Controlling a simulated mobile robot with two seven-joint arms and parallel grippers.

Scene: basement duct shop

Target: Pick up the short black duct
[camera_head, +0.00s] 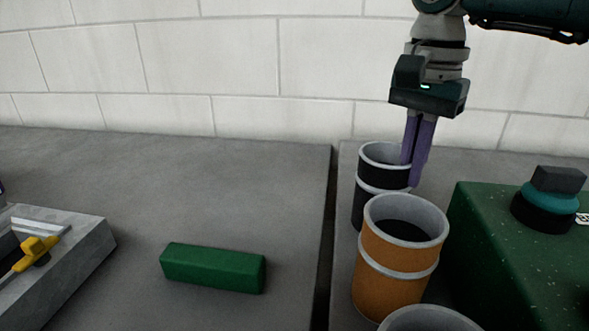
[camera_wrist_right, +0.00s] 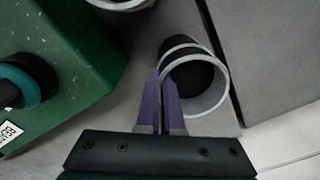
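The short black duct (camera_head: 372,205) stands upright on the grey bench behind an orange duct, with a pale rim and a pale band. Its lower front is partly hidden by the orange duct. My right gripper (camera_head: 417,170) points down at the right side of its rim. One purple finger goes inside the rim and the other is outside, with the wall between them. The fingers are close together and look shut on the wall. In the right wrist view, the duct (camera_wrist_right: 212,100) lies just beyond the fingertips (camera_wrist_right: 161,88).
The orange duct (camera_head: 390,285) stands close in front, with another pale-rimmed duct (camera_head: 430,320) nearer. A green box (camera_head: 480,240) with a teal and black knob (camera_head: 548,205) is on the right. A green block (camera_head: 212,268) and grey tray (camera_head: 80,265) are left, across a gap.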

